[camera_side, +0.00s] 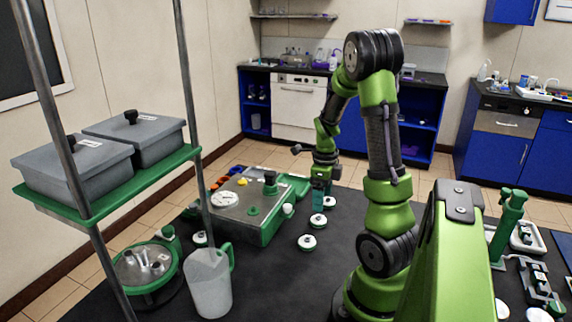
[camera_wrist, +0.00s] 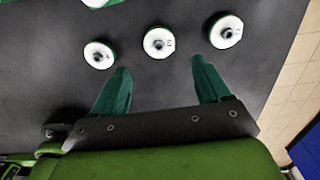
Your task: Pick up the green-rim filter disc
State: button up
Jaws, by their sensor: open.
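Three white filter discs with dark centre knobs lie on the dark bench in the wrist view: a left disc (camera_wrist: 99,54), a middle disc (camera_wrist: 158,42) and a right disc (camera_wrist: 226,31). Green shows at the edge of each, so I cannot tell which one is the green-rim disc. In the side view, white discs with green below include a front one (camera_side: 307,242) and one close under the fingers (camera_side: 318,220). My gripper (camera_wrist: 160,64) is open and empty, pointing down. The middle disc appears ahead of the gap between its teal fingers. It also shows in the side view (camera_side: 319,204).
A green-and-grey console (camera_side: 250,222) stands left of my gripper. A clear jug (camera_side: 208,283) and a round green-based unit (camera_side: 146,268) stand front left, near a green shelf with grey boxes (camera_side: 75,170). Green holders (camera_side: 508,225) stand at right. The bench before the discs is clear.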

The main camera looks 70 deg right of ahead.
aim_at(319, 217)
jog(key=f, duration=0.7)
jog(key=shift+w+f, duration=0.1)
jog(key=shift+w, duration=0.2)
jog(key=shift+c, duration=0.4)
jog(key=c, duration=0.9)
